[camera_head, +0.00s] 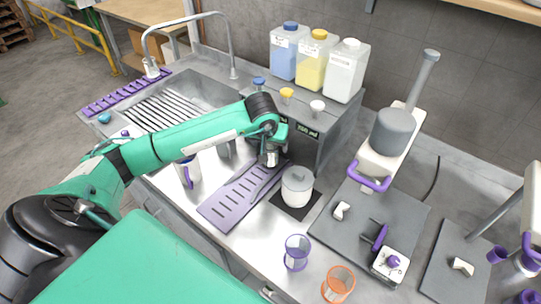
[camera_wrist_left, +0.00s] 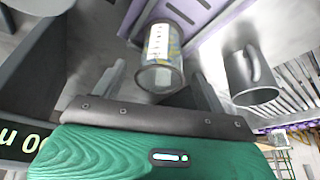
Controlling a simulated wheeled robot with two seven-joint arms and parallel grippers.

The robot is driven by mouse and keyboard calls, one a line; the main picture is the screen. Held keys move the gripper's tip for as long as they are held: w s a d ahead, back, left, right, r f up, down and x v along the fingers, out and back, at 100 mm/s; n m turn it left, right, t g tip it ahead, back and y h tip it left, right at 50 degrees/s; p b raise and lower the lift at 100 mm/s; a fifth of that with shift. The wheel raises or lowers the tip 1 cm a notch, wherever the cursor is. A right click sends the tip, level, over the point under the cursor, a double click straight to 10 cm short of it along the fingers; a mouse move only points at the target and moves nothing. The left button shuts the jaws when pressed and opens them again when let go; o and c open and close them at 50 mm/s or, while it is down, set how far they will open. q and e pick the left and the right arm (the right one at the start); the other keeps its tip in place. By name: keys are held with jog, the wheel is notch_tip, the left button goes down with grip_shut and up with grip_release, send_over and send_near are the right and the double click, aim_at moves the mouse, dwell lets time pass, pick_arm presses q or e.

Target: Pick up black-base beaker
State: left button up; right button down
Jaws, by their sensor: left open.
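My left gripper (camera_head: 268,158) reaches over the counter in front of the grey dispenser block, pointing down. In the left wrist view its two fingers (camera_wrist_left: 160,88) are apart. A clear beaker with a white scale (camera_wrist_left: 160,52) shows beyond and roughly between them; I see no contact. Its base colour is not clear, so I cannot be sure it is the black-base one. In the head view my gripper appears to hide it. A dark grey cup with a handle (camera_wrist_left: 252,76) stands beside it; it also shows in the head view (camera_head: 226,149).
The dispenser block (camera_head: 325,135) rises close behind my gripper. A sink (camera_head: 185,90) lies to the left.

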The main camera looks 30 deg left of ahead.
pick_arm(q)
jog(key=shift+w+a+f, duration=0.1)
jog(key=shift+w+f, duration=0.1)
jog(key=shift+f, duration=0.35)
jog(key=c, duration=1.4)
jog(key=shift+c, duration=0.3)
jog(key=shift+r, duration=0.15)
